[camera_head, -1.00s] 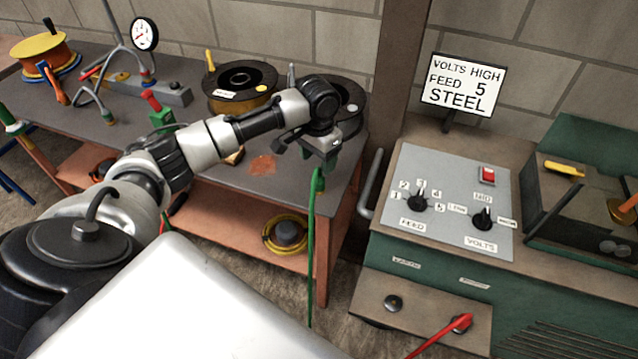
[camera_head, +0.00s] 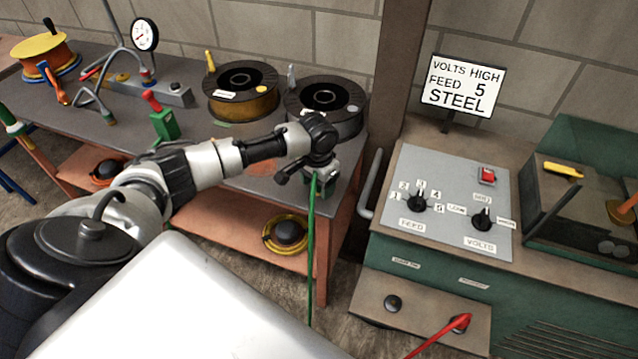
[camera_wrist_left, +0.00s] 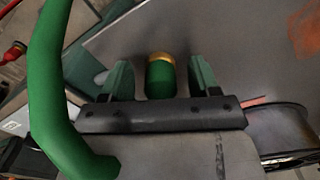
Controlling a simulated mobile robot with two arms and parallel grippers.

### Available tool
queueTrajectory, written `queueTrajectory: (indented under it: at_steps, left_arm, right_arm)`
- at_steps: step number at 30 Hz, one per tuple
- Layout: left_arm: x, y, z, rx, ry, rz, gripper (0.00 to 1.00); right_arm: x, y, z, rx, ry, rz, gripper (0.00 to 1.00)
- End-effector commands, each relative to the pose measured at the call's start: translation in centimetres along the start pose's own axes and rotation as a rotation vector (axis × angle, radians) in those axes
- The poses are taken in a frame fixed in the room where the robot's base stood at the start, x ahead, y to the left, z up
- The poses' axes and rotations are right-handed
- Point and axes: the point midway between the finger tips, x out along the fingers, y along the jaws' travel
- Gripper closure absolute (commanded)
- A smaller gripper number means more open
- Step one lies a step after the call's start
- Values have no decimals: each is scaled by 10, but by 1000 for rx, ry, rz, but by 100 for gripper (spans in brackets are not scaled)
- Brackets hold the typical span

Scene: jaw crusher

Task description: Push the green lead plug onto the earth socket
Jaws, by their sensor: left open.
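The green lead plug (camera_wrist_left: 160,80), a green cylinder with a brass-coloured ring, stands between the two green fingers of my left gripper (camera_wrist_left: 161,84) in the left wrist view. The fingers are open, with a gap on each side of it. In the head view my left gripper (camera_head: 321,180) is over the bench's right end, mostly covering the plug. The green lead (camera_head: 311,250) hangs down from there past the bench edge, and it crosses the left of the wrist view (camera_wrist_left: 50,90). The earth socket (camera_head: 393,303), a round dark socket, is empty on the machine's lower front panel.
A red plug (camera_head: 460,322) with its lead sits in the other socket, right of the earth socket. A grab rail (camera_head: 370,185) stands at the machine's left edge. Wire spools (camera_head: 326,100) stand on the bench behind my gripper. A floor gap separates bench and machine.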

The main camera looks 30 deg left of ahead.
Motion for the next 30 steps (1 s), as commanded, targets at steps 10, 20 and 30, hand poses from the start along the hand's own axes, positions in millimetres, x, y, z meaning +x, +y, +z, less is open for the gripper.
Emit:
queueTrajectory:
  at_steps: [10,20,30]
  left_arm:
    - [1,0,0,0,0,0,39]
    - [1,0,0,0,1,0,89]
    - [-4,0,-1,0,3,0,90]
  right_arm:
    - [0,-3,0,1,1,-3,57]
    - [0,-3,0,1,1,-4,57]
    - [0,-3,0,1,1,-3,57]
